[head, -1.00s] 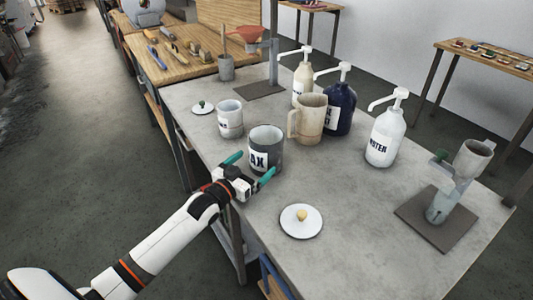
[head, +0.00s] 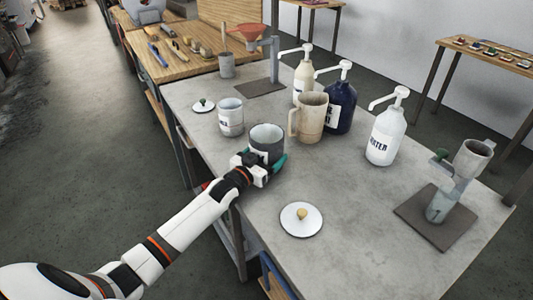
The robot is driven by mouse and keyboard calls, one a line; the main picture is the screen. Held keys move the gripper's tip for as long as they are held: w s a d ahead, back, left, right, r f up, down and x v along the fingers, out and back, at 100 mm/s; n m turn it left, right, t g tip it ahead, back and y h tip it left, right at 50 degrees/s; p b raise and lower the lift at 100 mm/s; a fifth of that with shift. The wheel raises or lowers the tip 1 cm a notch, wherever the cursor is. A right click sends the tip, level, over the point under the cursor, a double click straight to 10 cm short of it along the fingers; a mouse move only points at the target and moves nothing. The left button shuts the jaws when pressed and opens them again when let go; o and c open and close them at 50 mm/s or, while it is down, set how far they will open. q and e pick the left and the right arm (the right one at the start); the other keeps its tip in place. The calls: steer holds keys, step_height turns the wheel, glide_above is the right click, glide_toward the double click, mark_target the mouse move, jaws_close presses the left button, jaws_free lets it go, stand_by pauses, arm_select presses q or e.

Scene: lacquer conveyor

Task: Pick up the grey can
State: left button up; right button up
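The grey can (head: 267,139) stands upright on the grey table, open at the top, with a white label mostly hidden behind my gripper. My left gripper (head: 264,160) is at the near side of the can, low down, with its fingers spread. One teal fingertip shows at the can's right side; the other finger is largely hidden. I cannot tell whether the fingers touch the can. My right gripper is not in view.
A smaller white can (head: 230,119) stands behind left, and a beige jug (head: 309,121) close behind right. Pump bottles, one dark blue (head: 341,108) and one white (head: 384,139), stand farther right. A white lid (head: 301,219) lies in front on the grey table (head: 350,225).

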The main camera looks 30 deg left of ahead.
arm_select(q)
steer(key=c, duration=0.4)
steer(key=shift+r, duration=0.2)
